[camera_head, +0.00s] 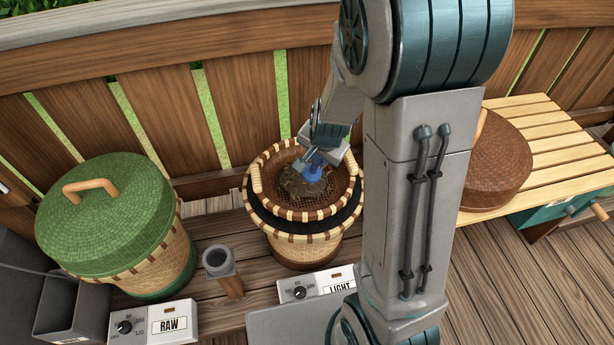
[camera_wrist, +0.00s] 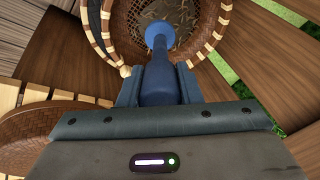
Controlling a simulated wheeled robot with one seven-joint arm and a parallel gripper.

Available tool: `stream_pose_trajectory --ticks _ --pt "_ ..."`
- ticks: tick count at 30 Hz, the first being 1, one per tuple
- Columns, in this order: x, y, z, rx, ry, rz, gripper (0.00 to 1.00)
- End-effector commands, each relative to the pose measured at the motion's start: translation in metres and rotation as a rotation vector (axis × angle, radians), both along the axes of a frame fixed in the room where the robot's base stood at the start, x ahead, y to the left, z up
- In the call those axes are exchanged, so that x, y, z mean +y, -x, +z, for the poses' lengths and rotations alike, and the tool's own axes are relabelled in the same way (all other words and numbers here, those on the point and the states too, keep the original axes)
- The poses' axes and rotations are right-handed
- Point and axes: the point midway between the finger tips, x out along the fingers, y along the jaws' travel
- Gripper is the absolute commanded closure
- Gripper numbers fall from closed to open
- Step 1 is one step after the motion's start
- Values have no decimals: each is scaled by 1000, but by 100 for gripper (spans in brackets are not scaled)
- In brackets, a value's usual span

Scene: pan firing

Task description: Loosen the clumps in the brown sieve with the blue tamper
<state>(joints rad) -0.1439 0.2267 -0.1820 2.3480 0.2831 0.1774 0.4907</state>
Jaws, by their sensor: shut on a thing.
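The brown sieve (camera_head: 320,209) sits on top of a woven basket in the middle of the head view, with dark brown clumped matter (camera_head: 300,185) on its mesh. The blue tamper (camera_head: 312,172) stands over the mesh. My gripper (camera_wrist: 158,88) is shut on the tamper's handle, and the tamper (camera_wrist: 157,40) points into the sieve (camera_wrist: 222,35) in the wrist view. Its round blue head is at or just above the matter; I cannot tell whether they touch. My arm hides part of the sieve's right and far side in the head view.
A basket with a green lid (camera_head: 105,215) stands at the left. A grey cup on a wooden post (camera_head: 219,262) is between it and the sieve. Control boxes marked RAW (camera_head: 152,322) and LIGHT (camera_head: 315,285) lie in front. A brown woven lid (camera_head: 500,165) rests on a slatted table (camera_head: 545,135).

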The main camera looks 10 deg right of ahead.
Motion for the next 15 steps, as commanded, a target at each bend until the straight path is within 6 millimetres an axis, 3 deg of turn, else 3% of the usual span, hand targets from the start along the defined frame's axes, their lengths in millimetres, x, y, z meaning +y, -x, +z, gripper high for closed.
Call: stream_pose_trajectory --ticks 5,15 --pt "-3 -15 6 16 1 -1 100" --pt "-20 -89 15 112 1 -3 100"
